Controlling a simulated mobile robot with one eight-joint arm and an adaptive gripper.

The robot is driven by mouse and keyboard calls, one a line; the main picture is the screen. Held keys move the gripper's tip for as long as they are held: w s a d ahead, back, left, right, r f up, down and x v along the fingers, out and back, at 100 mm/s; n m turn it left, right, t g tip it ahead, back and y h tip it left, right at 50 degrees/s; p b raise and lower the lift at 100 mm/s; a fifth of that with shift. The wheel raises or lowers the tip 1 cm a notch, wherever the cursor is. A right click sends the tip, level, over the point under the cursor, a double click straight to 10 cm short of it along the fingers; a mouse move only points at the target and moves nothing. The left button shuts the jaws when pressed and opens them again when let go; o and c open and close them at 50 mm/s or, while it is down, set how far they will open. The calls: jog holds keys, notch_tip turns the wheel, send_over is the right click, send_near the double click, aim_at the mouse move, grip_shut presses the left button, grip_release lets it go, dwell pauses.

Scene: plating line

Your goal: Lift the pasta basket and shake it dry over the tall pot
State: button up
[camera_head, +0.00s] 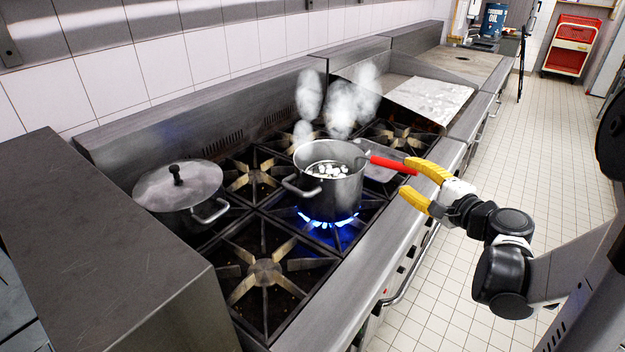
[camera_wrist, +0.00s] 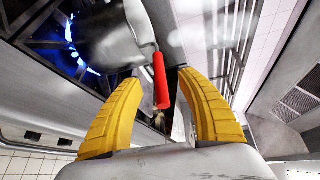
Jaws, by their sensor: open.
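A tall steel pot (camera_head: 322,198) stands on a lit burner and steams; it also shows in the wrist view (camera_wrist: 115,35). A red handle (camera_head: 394,164) sticks out over the pot's right side toward my gripper. The handle appears to belong to the pasta basket, whose body is mostly hidden inside the pot. Several pale lumps show within the pot's opening. My gripper (camera_head: 406,186) has yellow fingers and is open. In the wrist view the red handle (camera_wrist: 160,82) points in between the two spread fingers (camera_wrist: 160,88); I see no clear contact.
Blue flame (camera_head: 330,222) burns under the pot. A lidded pot (camera_head: 178,190) stands on the left burners. The front ledge (camera_head: 345,290) is bare, and the tiled floor (camera_head: 455,270) to the right is open.

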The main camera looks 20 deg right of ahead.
aim_at(386, 165)
jog(key=b+x, duration=0.1)
jog(key=x, duration=0.4)
jog(key=shift+w+d+f, duration=0.1)
jog(key=shift+w+f, duration=0.05)
jog(key=shift+w, duration=0.2)
jog(key=b+x, duration=0.2)
jog(key=x, duration=0.2)
jog(key=shift+w+f, duration=0.15)
jog(key=shift+f, duration=0.1)
jog(key=shift+w, duration=0.35)
jog(key=shift+s+r, duration=0.1)
grip_shut()
